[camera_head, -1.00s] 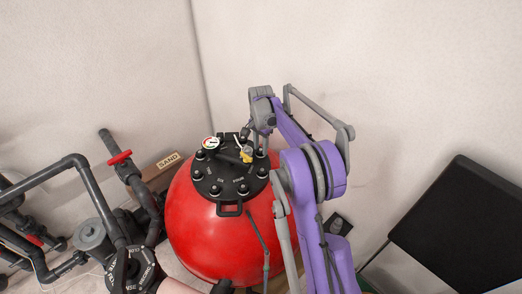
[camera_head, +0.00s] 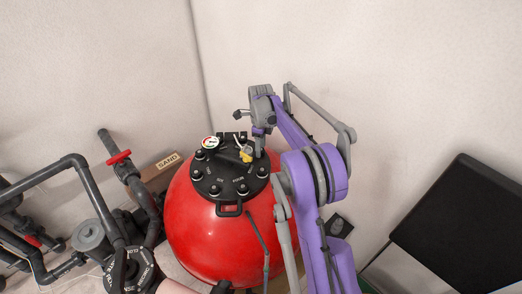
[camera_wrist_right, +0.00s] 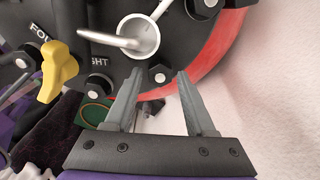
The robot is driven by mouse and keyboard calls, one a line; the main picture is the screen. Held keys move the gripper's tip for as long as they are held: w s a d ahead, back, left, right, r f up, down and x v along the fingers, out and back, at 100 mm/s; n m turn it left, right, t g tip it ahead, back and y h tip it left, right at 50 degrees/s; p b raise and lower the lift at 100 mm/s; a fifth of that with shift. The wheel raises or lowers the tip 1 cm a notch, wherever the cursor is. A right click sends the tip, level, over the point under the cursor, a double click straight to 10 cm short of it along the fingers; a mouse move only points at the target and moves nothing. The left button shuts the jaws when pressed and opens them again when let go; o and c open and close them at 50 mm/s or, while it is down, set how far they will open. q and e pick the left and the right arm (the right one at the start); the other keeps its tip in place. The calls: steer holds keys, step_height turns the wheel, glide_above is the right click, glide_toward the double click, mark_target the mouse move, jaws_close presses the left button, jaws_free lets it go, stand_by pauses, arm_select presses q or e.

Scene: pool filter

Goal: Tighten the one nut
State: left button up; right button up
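The red tank (camera_head: 215,245) has a round black lid (camera_head: 220,188) with several dark nuts around its rim. My right gripper (camera_head: 259,150) points down at the far right part of the lid rim. In the right wrist view, its two grey fingers (camera_wrist_right: 160,74) are open and apart. A dark hex nut with a light bolt end (camera_wrist_right: 159,76) shows between the fingertips. I cannot tell whether the fingers touch it. Another nut (camera_wrist_right: 98,86) lies to the left, outside the fingers. My left gripper is not clearly in view.
A yellow knob (camera_head: 246,156) and a round gauge (camera_head: 210,143) stand on the lid near the gripper. Grey pipes with a red valve handle (camera_head: 120,158) stand on the left. A black panel (camera_head: 460,225) is at the right, and bare walls are behind.

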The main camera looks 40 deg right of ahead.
steer(key=shift+r, duration=0.1)
step_height(320, 180, up, 6)
steer(key=p, duration=0.3)
stand_by(0.4)
step_height(320, 180, up, 11)
steer(key=s+a+r+n+t, duration=0.1)
steer(key=s+a+n, duration=0.1)
steer(key=a+n, duration=0.25)
steer(key=s+a+r+n, duration=0.1)
steer(key=s+a+n, duration=0.2)
steer(key=a+n, duration=0.15)
steer(key=s+a+f+n+t, duration=0.1)
steer(key=s+a+f+n, duration=0.2)
steer(key=s+a+n, duration=0.2)
steer(key=s+a+f+n+t, duration=0.2)
steer(key=s+a+f+n, duration=0.2)
steer(key=s+a+n, duration=0.2)
steer(key=s+a+f+n+t, duration=0.1)
steer(key=s+a+f+n, duration=0.3)
steer(key=s+n, duration=0.5)
steer(key=shift+s+a+p, duration=0.35)
steer(key=shift+s+a, duration=0.75)
steer(key=shift+s, duration=0.15)
